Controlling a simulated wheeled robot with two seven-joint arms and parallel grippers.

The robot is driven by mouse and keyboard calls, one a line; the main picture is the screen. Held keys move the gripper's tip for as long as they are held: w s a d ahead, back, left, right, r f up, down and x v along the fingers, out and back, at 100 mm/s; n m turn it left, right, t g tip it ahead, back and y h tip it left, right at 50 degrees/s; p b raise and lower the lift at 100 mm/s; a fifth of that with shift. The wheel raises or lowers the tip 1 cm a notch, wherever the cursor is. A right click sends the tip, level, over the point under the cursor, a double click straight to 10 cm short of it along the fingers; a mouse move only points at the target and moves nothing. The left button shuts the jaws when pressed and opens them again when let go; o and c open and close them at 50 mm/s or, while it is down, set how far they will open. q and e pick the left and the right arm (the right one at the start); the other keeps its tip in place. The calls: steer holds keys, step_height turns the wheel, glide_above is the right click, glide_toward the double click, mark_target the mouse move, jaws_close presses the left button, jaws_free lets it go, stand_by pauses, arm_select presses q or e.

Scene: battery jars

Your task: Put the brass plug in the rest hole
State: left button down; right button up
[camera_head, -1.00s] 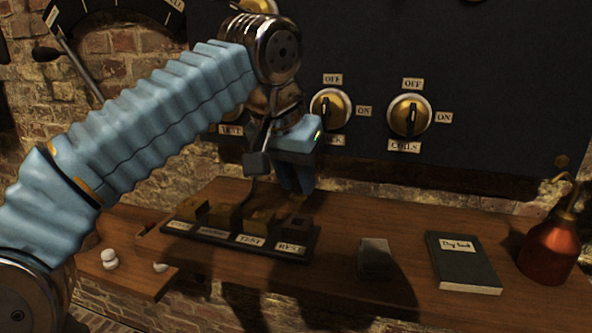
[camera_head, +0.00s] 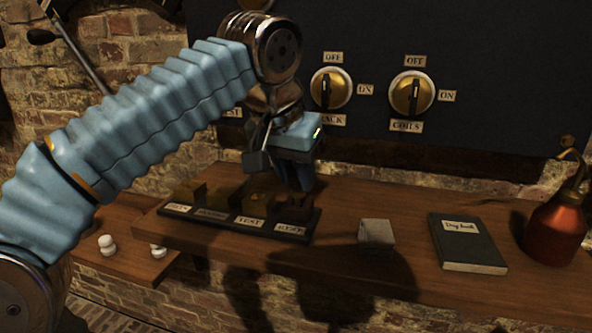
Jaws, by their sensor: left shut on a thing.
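My left gripper (camera_head: 300,186) comes in from the left and points down just above the REST end of the plug board. It is shut, with the brass plug between its fingers. The plug is hidden by the fingers and shadow, so I cannot tell its tilt. The dark plug board (camera_head: 238,231) lies on the shelf with a row of blocks labelled along the front. The REST block (camera_head: 294,210) is at its right end, in shadow. The rest hole itself cannot be made out. I cannot tell whether the plug touches the block. My right gripper is out of view.
The wooden shelf (camera_head: 340,262) also holds a grey block (camera_head: 376,233), a dark day book (camera_head: 466,243) and a red oil can (camera_head: 555,232). A black panel (camera_head: 480,60) with brass switches stands behind. White knobs (camera_head: 107,244) are on a lower shelf at left.

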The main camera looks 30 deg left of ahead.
arm_select(q)
steer(key=shift+f+b, duration=0.6)
steer(key=shift+f, duration=0.2)
stand_by(0.5)
steer(key=c, duration=0.8)
jaws_free()
steer(key=shift+r, duration=0.15)
steer(key=p+v, duration=0.4)
steer(key=v, duration=0.9)
steer(key=shift+s+r, duration=0.2)
steer(key=shift+r, duration=0.05)
